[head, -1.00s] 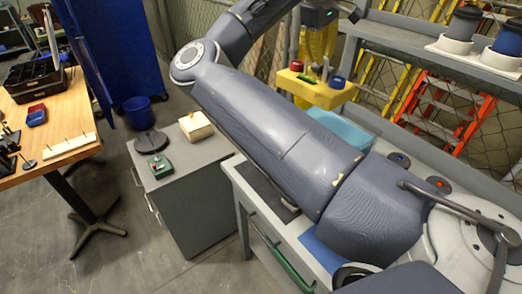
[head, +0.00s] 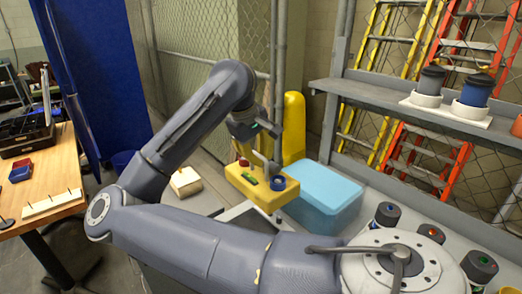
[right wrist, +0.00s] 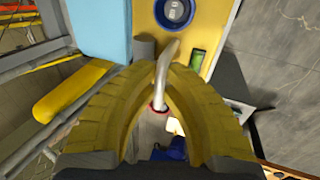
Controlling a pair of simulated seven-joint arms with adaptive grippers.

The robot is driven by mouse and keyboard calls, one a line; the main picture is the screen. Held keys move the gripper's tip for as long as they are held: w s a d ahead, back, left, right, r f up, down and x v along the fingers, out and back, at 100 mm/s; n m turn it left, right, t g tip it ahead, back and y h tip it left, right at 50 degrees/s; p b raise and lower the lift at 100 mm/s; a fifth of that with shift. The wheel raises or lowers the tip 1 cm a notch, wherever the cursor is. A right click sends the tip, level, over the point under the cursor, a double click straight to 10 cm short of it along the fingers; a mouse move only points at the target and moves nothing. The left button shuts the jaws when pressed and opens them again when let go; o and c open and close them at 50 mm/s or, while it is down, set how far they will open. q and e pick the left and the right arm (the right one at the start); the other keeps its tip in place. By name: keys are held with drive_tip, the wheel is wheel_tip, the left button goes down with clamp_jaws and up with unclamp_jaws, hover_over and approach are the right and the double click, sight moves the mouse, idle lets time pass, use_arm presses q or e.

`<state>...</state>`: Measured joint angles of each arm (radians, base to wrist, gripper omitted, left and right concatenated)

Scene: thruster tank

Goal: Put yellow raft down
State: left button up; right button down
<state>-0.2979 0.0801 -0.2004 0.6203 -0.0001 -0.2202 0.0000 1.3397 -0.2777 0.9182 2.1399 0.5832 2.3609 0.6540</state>
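The yellow raft (head: 260,188) is a flat yellow block carrying a blue ring, a green piece, a red knob and a bent grey handle (head: 268,168). It hangs below my right gripper (head: 258,128) in the head view, beside the light-blue box. In the right wrist view my yellow fingers (right wrist: 165,68) close around the grey handle, with the raft (right wrist: 217,18) beyond them. The raft's underside is hidden, so I cannot tell whether it touches anything. My left gripper is not in view.
A light-blue box (head: 322,195) stands right of the raft, with a yellow post (head: 293,125) behind. A pale box (head: 185,181) sits left of the raft. A shelf (head: 415,108) with two spools is at right. A wooden table (head: 60,165) is at left.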

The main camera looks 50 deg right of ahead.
sight(248, 182)
wheel_tip(248, 182, down, 20)
drive_tip(key=shift+r, duration=0.15)
idle(0.7)
idle(0.3)
drive_tip(key=c, duration=1.6)
unclamp_jaws()
drive_tip(key=shift+o, duration=0.2)
drive_tip(key=v, duration=1.2)
